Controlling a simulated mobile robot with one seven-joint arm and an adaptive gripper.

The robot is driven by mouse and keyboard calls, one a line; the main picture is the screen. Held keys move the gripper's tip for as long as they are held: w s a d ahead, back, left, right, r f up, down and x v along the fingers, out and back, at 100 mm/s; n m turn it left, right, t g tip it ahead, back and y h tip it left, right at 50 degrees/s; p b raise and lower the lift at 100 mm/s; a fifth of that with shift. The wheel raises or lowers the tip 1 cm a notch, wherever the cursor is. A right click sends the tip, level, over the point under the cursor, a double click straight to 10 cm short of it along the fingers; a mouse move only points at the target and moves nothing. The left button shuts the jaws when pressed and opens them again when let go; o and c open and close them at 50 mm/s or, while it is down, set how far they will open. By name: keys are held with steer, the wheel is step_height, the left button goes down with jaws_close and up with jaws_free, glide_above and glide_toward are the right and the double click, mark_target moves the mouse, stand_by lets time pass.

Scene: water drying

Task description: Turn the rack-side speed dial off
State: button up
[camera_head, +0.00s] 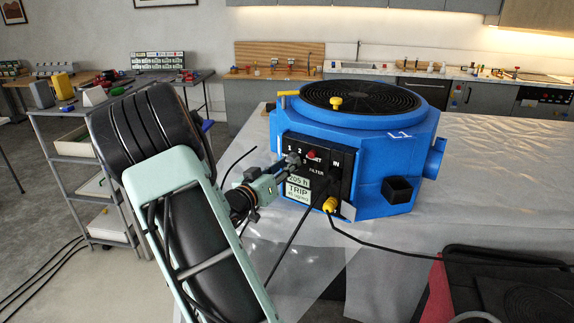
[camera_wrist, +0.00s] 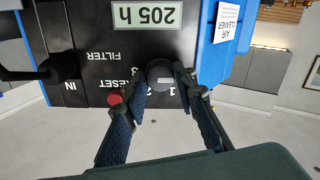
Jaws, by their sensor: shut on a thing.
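A blue air cleaner (camera_head: 375,160) stands on a covered table and has a black control panel (camera_head: 322,158). In the wrist view the panel looks upside down, with printed marks 1, 2, 3, FILTER, RESET and IN. A round black dial (camera_wrist: 161,73) with a pale mark sits by the digits. My gripper (camera_wrist: 160,84) is shut on the dial, one finger on each side. In the head view my gripper (camera_head: 288,165) is at the panel's left part and mostly hides the dial. The dial's exact setting cannot be told.
A red reset button (camera_wrist: 115,98) lies close beside my left finger in the wrist view. A black plug (camera_wrist: 57,70) sits near IN. A grey rack (camera_head: 75,150) stands at left.

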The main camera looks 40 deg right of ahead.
steer(key=o, duration=1.2)
steer(key=shift+c, duration=0.2)
steer(key=v, duration=1.2)
